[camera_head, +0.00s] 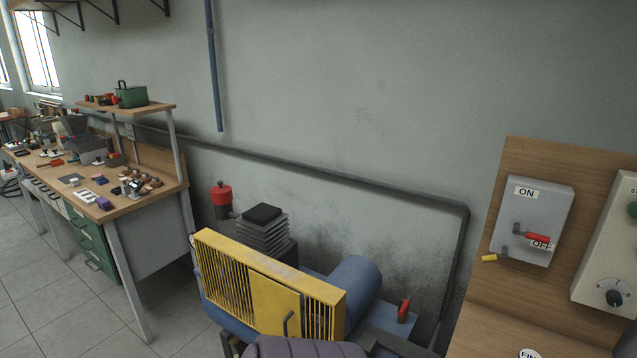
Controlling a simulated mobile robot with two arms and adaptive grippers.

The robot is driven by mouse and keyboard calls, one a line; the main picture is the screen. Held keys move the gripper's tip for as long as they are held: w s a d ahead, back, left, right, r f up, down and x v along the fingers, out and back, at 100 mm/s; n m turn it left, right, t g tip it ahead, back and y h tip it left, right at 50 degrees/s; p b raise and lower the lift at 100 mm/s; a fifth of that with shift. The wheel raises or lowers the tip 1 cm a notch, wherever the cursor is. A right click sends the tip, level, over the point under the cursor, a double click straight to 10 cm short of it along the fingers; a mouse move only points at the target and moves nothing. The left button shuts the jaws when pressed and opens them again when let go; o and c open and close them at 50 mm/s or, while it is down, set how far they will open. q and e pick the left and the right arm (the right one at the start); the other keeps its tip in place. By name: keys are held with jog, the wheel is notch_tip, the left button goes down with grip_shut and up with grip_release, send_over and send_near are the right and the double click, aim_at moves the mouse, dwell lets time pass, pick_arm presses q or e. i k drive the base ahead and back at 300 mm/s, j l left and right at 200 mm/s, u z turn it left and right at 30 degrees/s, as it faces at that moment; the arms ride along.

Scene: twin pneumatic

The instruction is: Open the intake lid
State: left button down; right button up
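A compressor stands by the wall at the lower middle, with a yellow slatted guard (262,290) and a blue tank (356,284). Behind the guard is a grey finned block (263,232) with a flat black top (262,214). Left of the block stands a dark canister with a red lid (221,194) and a small knob on top. This lid looks like the intake lid and appears seated on its canister; the lower part of the canister is partly hidden.
A wooden panel at right carries a grey ON/OFF switch box (535,220) with a red handle and a cream control box (610,255). A cluttered workbench (150,200) stands at left. A pipe (330,176) runs along the wall. Tiled floor is clear at lower left.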

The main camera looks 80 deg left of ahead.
aim_at(222, 194)
jog(key=u, duration=3.25)
jog(key=i+j+z, duration=0.2)
jog(key=j, duration=0.5)
jog(key=j+z, duration=0.2)
jog(key=j, duration=0.45)
